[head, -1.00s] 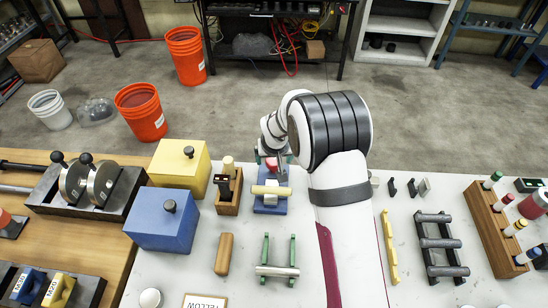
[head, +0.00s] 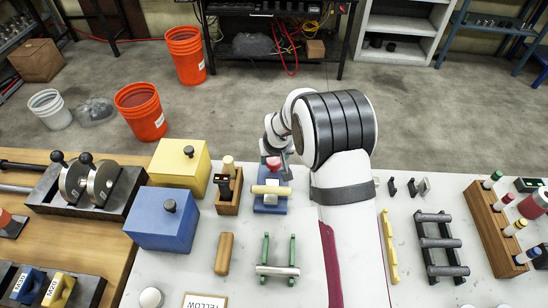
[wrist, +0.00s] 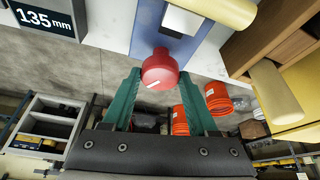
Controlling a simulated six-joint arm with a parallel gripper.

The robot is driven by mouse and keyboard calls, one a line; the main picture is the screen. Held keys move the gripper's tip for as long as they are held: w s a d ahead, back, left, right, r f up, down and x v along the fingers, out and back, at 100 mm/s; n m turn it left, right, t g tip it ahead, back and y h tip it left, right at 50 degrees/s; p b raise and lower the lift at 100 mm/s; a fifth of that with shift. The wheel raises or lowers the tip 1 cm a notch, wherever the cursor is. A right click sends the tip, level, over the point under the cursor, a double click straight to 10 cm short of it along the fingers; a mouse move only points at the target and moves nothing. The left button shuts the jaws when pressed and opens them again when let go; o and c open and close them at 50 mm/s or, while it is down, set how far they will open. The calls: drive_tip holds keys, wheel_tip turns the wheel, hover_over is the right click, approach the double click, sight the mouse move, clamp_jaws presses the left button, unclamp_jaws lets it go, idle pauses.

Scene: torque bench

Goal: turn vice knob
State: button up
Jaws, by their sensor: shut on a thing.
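The vice is a blue base (head: 270,205) with a pale yellow cylinder (head: 271,190) lying across its top; its blue base also shows in the wrist view (wrist: 203,48). A red knob (head: 273,163) is at the vice's far end. In the wrist view the red knob (wrist: 161,70) sits between the tips of my two green fingers. My gripper (wrist: 160,78) is shut on the knob.
A wooden holder (head: 229,204) and yellow (head: 170,166) and blue (head: 150,230) boxes stand left of the vice. A green-ended rack (head: 266,270) stands in front. Dark upright pieces (head: 392,187) are right of my arm. The bench's far edge lies just behind the vice.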

drive_tip(key=n+y, duration=0.1)
drive_tip(key=n, duration=0.2)
drive_tip(key=n+g+y, duration=0.1)
drive_tip(key=n, duration=0.2)
drive_tip(key=shift+w+d+n, duration=0.1)
drive_tip(key=shift+d+n, duration=0.1)
drive_tip(key=shift+n, duration=0.2)
drive_tip(key=n+g, duration=0.1)
drive_tip(key=n, duration=0.2)
drive_tip(key=n+g+y, duration=0.1)
drive_tip(key=n, duration=0.2)
drive_tip(key=shift+w+d+g, duration=0.1)
drive_tip(key=shift+g, duration=0.2)
drive_tip(key=o, duration=1.4)
drive_tip(key=shift+c, duration=0.2)
drive_tip(key=v, duration=1.5)
drive_tip(key=shift+d+r, duration=0.25)
drive_tip(key=shift+d, duration=0.15)
